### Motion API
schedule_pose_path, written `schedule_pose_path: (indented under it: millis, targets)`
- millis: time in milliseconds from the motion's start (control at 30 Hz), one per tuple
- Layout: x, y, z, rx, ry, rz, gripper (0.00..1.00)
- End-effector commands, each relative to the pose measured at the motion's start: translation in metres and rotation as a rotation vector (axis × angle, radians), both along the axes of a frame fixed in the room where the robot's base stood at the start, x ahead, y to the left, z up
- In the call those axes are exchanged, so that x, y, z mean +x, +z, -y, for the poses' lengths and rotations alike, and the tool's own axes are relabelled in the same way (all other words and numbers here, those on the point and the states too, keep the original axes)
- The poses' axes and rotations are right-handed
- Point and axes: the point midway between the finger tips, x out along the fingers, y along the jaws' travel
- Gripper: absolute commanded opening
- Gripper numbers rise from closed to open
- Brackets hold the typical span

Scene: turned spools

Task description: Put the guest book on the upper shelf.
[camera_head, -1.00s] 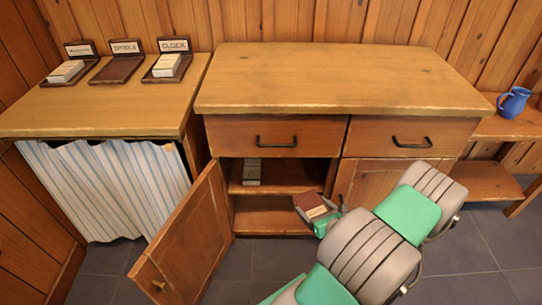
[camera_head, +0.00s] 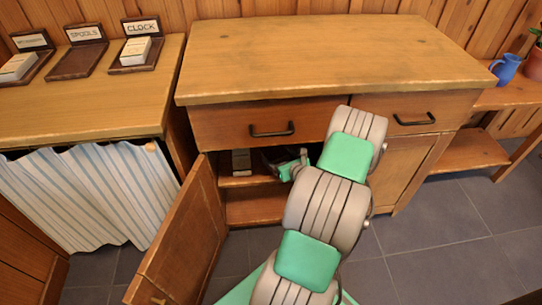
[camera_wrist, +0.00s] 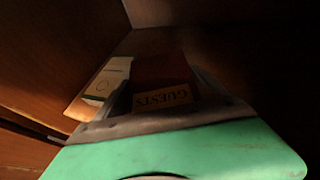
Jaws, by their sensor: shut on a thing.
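The guest book (camera_wrist: 160,72) is dark red with a tan label reading GUESTS, upside down in the wrist view. My gripper (camera_wrist: 168,88) is shut on it, with a finger at each side. In the head view my gripper (camera_head: 274,158) reaches into the open left compartment of the cabinet, at the height of the upper shelf (camera_head: 236,182). The book is hard to make out there. In the wrist view the book is over the shelf, but shadow hides whether it touches the board.
A pale box (camera_wrist: 108,80) stands on the upper shelf just left of the book; it also shows in the head view (camera_head: 241,160). The open cabinet door (camera_head: 182,240) hangs at the left. The lower shelf (camera_head: 250,206) looks empty where visible.

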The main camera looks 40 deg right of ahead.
Motion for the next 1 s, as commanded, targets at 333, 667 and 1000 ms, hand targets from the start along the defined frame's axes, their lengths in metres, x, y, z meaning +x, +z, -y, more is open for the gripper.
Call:
schedule_pose_path:
  millis: [333,667,1000]
  targets:
    - [0.055,-0.005,0.012,0.001,0.000,-0.001,0.29]
    - [0.055,-0.035,0.012,-0.001,-0.001,0.001,0.29]
    - [0.055,-0.038,0.012,0.001,-0.001,-0.001,0.92]
